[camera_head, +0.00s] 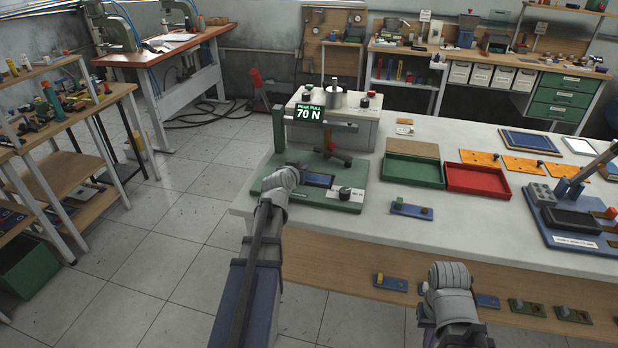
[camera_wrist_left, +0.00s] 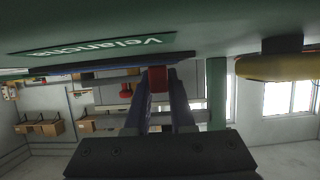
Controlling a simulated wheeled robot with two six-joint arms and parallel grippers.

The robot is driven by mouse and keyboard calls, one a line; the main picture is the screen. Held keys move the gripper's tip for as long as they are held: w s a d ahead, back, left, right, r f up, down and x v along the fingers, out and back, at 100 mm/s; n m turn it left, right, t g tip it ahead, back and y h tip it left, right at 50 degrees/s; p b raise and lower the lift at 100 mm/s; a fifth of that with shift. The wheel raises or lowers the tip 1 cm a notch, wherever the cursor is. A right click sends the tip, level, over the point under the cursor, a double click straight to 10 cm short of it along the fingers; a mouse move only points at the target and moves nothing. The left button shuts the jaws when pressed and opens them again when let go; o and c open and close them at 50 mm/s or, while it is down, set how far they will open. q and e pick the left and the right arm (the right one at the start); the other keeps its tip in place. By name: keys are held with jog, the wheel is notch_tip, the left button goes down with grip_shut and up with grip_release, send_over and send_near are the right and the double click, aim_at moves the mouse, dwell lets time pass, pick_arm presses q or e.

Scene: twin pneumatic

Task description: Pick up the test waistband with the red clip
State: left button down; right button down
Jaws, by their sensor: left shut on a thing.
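In the left wrist view a small red piece, seemingly the red clip (camera_wrist_left: 158,79), sits between the two dark fingers of my left gripper (camera_wrist_left: 158,88). The gripper is shut on it. The waistband is hard to make out there; a thin dark edge runs across near the fingertips. In the head view my left gripper (camera_head: 298,167) is over the green base of the pull tester (camera_head: 262,184), beside a dark blue piece (camera_head: 318,180). The tester display reads "PEAK PULL 70 N". My right arm's wrist shows at the table's front, but its gripper is hidden.
A green tray (camera_head: 413,172) and a red tray (camera_head: 478,180) stand right of the tester. A small blue plate (camera_head: 411,210) lies in front of them. Orange boards (camera_head: 482,158) lie behind. A blue-based fixture (camera_head: 575,235) stands far right. The white tabletop (camera_head: 470,222) is mostly clear in front.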

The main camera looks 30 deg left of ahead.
pick_arm(q)
jog(key=shift+r, duration=0.1)
notch_tip(320, 180, up, 10)
jog(key=p, duration=1)
jog(key=shift+d, duration=0.1)
